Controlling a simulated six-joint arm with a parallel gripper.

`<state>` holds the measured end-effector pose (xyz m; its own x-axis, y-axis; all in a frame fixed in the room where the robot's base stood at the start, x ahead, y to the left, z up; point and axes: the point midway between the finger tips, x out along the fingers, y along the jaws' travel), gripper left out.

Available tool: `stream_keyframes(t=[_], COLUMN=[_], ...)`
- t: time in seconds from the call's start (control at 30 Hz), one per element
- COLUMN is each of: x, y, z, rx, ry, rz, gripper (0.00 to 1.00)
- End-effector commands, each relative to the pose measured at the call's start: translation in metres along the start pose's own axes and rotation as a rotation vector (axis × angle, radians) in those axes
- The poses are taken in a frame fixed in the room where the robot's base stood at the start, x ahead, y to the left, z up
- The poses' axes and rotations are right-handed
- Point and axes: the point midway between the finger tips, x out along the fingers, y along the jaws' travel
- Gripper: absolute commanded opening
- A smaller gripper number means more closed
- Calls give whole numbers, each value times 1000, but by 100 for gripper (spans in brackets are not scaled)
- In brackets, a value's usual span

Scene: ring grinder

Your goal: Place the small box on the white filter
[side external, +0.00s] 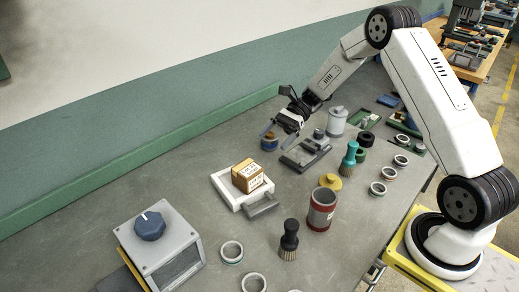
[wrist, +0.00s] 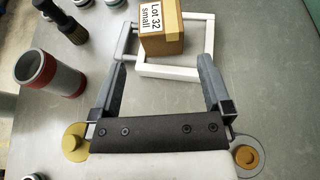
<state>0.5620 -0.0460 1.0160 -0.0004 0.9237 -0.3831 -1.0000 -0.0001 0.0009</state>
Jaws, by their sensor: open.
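The small box (side external: 247,176) is brown cardboard with a label, which reads "Lot 32 small" in the wrist view (wrist: 160,30). It sits upright on the white filter (side external: 226,189), a square white frame with a grey handle (side external: 262,206). In the wrist view the box is toward the left part of the frame (wrist: 180,73), and its far side is cut off by the picture edge. My gripper (side external: 284,129) is open and empty, behind and to the right of the box in the side view. In the wrist view its fingers (wrist: 161,62) point toward the frame, apart from the box.
A red-and-grey cylinder (side external: 322,208) and a black-handled brush (side external: 289,240) stand right of the filter. A teal brush (side external: 349,158) and several metal rings are farther right. A grey unit with a blue knob (side external: 150,227) stands front left. Bench left of the filter is clear.

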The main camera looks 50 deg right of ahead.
Motion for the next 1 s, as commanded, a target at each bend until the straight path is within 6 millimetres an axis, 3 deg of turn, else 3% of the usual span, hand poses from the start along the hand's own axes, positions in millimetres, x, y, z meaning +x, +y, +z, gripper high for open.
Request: stream_keyframes(t=[0.27, 0.47, 0.67, 1.0], x=[11, 28, 37, 35], y=[13, 44, 84, 140], z=[4, 10, 13, 21], rx=[-58, -208, -457, -1000], ry=[101, 311, 562, 909], rz=[45, 148, 299, 571], gripper=[100, 100, 100, 100])
